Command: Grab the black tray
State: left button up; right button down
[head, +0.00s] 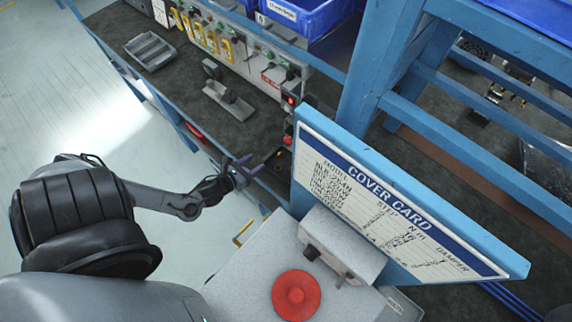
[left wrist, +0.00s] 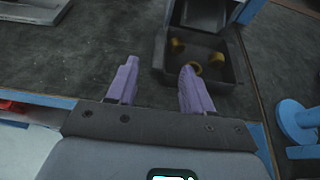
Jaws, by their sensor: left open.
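The black tray (left wrist: 240,75) is in the left wrist view at upper right, on the dark bench top, with a few brass-coloured pieces in it. In the head view the black tray (head: 283,158) shows only partly, beside the cover card board. My left gripper (head: 249,166) has purple fingers and is open at the bench edge, just left of the tray. In the left wrist view the left gripper (left wrist: 157,74) has nothing between its fingers, and the right finger appears close to the tray's near left corner. Contact cannot be told. My right gripper is not in view.
The blue-framed cover card board (head: 400,205) stands right of the tray. A grey box with a red round knob (head: 296,295) is in front. A grey divided tray (head: 150,50) and a small metal holder (head: 229,100) lie farther back. Bench between them is clear.

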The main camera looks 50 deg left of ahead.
aim_at(271, 153)
pick_arm(q)
jog(key=shift+b+x, duration=0.65)
jog(key=shift+x, duration=3.1)
jog(key=shift+c, duration=0.5)
grip_shut()
